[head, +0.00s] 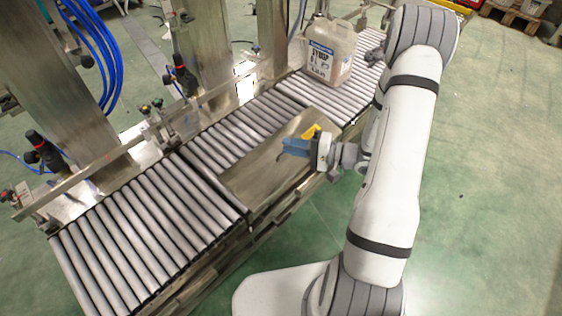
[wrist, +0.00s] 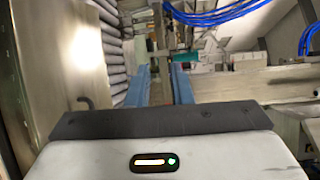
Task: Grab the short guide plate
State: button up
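A flat, shiny metal plate (head: 255,178) lies over the rollers in the middle of the conveyor; I cannot tell for sure whether it is the short guide plate. A large metal surface also fills the left of the wrist view (wrist: 58,70). My gripper (head: 285,149), with blue fingers, is above the plate and points left in the head view. In the wrist view my gripper (wrist: 160,78) has its fingers apart, with nothing held between them. A small yellow piece (head: 311,131) shows beside the fingers in the head view; I cannot tell what it belongs to.
A roller conveyor (head: 125,240) runs from front left to back right. A jug labelled syrup (head: 330,50) stands on its far rollers. A metal rail (head: 95,165) with clamps and posts lines the left side. Green floor (head: 490,180) lies open at right.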

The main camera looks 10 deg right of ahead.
aim_at(292, 158)
jog(key=w+d+f+m+t+h+b, duration=0.1)
jog(key=d+f+m+t+h+b, duration=0.15)
jog(key=f, duration=0.45)
jog(key=w+d+f+m+t+h+b, duration=0.1)
jog(key=w+d+f+t, duration=0.1)
jog(key=d+f+t, duration=0.35)
jog(key=shift+g, duration=0.9)
jog(key=b+x, duration=0.1)
jog(key=x, duration=0.1)
jog(key=b+x, duration=0.1)
jog(key=x, duration=0.2)
jog(key=f+b+x, duration=0.1)
jog(key=x, duration=0.2)
jog(key=shift+s+a+f, duration=0.1)
jog(key=shift+a+f, duration=0.05)
jog(key=shift+a, duration=0.25)
jog(key=shift+c, duration=0.2)
grip_shut()
